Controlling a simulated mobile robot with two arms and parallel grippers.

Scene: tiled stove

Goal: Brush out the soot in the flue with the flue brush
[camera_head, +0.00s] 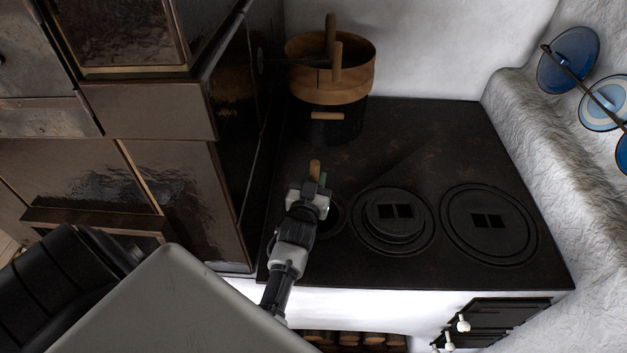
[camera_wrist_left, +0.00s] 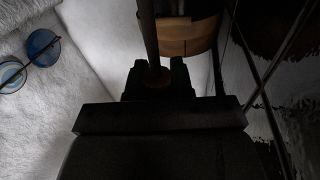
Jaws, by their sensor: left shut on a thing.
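My left gripper (camera_head: 314,190) is over the near left part of the stovetop. It is shut on a wooden handle (camera_head: 315,168), which I take to be the flue brush. In the left wrist view a dark rod (camera_wrist_left: 150,35) rises from between the fingers, with a wooden part (camera_wrist_left: 158,78) at its base. The brush head is not visible. The flue opening and the soot cannot be made out. My right gripper is not in view.
The black stovetop (camera_head: 420,140) has round ring plates (camera_head: 392,217) at its front. A wooden-rimmed round vessel (camera_head: 298,75) with upright wooden handles stands at the back left. Dark tiled stove (camera_head: 160,110) walls the left. Blue plates (camera_head: 568,50) hang at right.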

